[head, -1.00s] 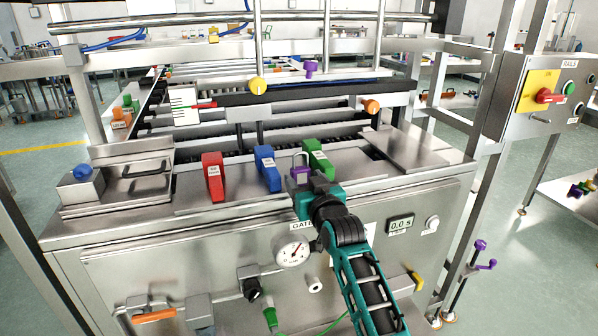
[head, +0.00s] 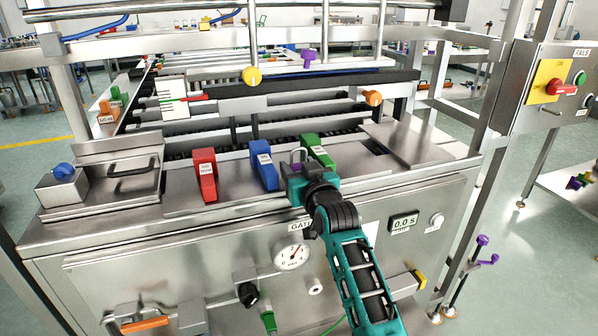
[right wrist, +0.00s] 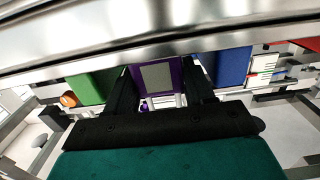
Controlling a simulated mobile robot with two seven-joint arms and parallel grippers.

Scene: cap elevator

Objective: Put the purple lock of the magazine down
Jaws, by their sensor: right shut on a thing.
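The purple lock (head: 296,167) is a small padlock with a silver shackle. In the head view it is at the steel machine top, between the blue lever and the green lever, partly hidden by my right gripper. My right gripper (head: 294,176) is shut on the lock. In the right wrist view the purple lock (right wrist: 158,77), with a grey face, sits between the two black fingers. The frames do not show clearly whether the lock touches the steel top. My left gripper is not in view.
Red (head: 204,175), blue (head: 263,165) and green (head: 318,152) levers stand in a row on the machine top. A steel box with a blue knob (head: 63,171) is at the left. A gauge (head: 292,256) and a timer display (head: 404,222) are on the front panel.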

